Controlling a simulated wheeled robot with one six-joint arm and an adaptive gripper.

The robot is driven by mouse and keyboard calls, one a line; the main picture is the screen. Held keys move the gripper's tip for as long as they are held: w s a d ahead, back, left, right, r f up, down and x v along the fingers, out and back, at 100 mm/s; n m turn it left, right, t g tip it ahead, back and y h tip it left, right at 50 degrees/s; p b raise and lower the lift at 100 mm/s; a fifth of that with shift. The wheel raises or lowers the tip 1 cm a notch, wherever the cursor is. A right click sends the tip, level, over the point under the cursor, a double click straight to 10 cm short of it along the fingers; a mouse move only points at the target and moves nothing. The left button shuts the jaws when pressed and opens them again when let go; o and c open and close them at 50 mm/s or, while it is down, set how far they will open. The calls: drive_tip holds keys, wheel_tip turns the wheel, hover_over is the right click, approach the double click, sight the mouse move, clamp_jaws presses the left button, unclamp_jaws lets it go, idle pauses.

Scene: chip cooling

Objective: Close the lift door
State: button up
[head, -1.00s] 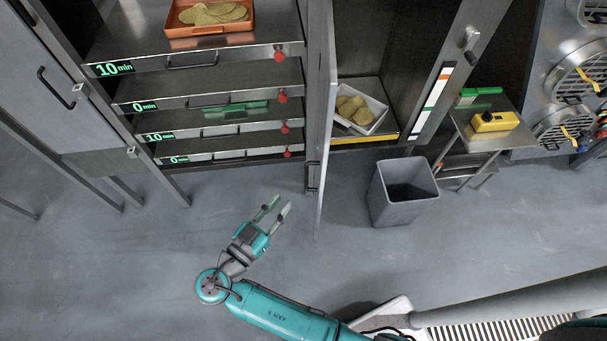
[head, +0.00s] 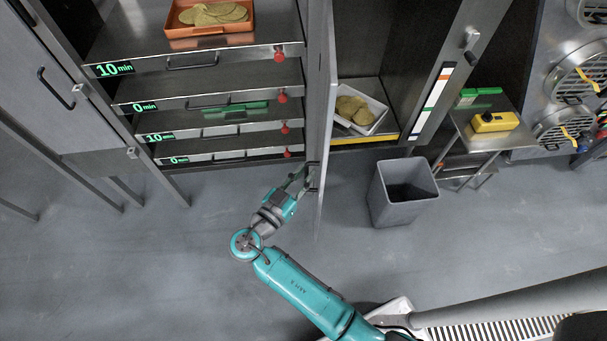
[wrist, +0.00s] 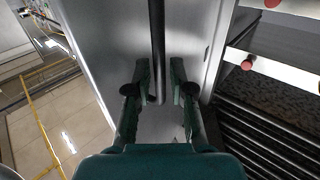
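The lift door (head: 325,150) is a grey metal panel standing open, seen nearly edge-on in the head view, swung out from the left side of the lift compartment (head: 390,65). Its dark bar handle (head: 314,178) is on the door's left face. My gripper (head: 304,177) is at this handle. In the wrist view the door panel (wrist: 105,45) lies ahead, and the black handle (wrist: 157,45) runs down between the two fingers of my gripper (wrist: 158,88). The fingers are apart, with gaps on both sides of the bar.
A white tray of chips (head: 378,122) sits inside the lift. A grey bin (head: 403,208) stands on the floor right of the door. A rack (head: 200,110) with several timed shelves is at left. A small table (head: 512,107) stands at right. The floor at left is clear.

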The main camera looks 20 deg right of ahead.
clamp_jaws()
